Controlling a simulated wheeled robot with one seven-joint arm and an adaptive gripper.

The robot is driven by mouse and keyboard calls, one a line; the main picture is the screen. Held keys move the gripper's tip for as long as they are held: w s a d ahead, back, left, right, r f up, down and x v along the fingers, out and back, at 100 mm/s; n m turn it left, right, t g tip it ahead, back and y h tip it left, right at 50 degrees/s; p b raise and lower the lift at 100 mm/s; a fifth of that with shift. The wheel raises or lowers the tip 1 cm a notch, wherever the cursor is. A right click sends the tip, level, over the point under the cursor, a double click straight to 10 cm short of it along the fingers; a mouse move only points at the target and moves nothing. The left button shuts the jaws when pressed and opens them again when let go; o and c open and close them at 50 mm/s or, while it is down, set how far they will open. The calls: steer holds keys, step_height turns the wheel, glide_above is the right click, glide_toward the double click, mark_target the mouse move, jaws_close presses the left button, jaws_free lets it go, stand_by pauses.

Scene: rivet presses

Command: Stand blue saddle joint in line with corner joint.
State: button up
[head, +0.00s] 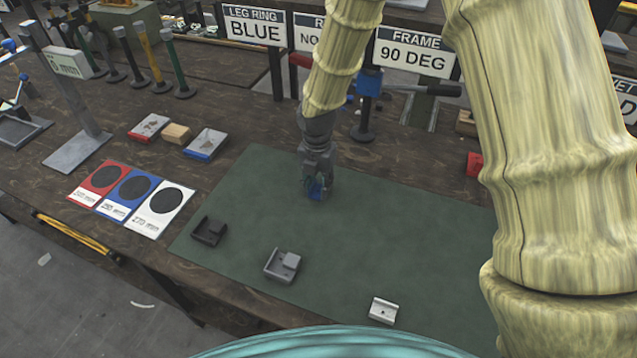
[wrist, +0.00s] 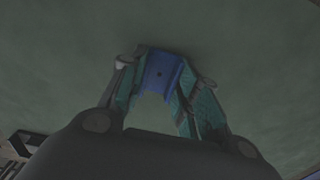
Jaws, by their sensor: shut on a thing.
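My gripper (head: 316,190) is shut on the blue saddle joint (wrist: 160,72), over the upper middle of the green mat (head: 370,235). In the wrist view the joint sits between the two fingertips (wrist: 158,85), with a small dark hole in its face. In the head view only a bit of its blue shows between the fingers; whether it touches the mat is unclear. A dark corner-shaped joint (head: 209,230) and a grey one (head: 282,265) stand on the mat's left part. I cannot tell which is the task's corner joint. A light saddle-like joint (head: 383,310) lies near the front.
Left of the mat lie red, blue and white cards (head: 130,195) with dark discs. Behind them are small red and blue boxes and a wooden block (head: 177,133). Signs on posts (head: 254,27) stand behind the mat. The mat's middle is clear.

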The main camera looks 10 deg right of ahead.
mark_target(318, 191)
steer(key=shift+f, duration=0.15)
steer(key=o, duration=0.8)
steer(key=shift+o, duration=0.2)
step_height(318, 191, up, 12)
steer(key=b, duration=0.1)
stand_by(0.3)
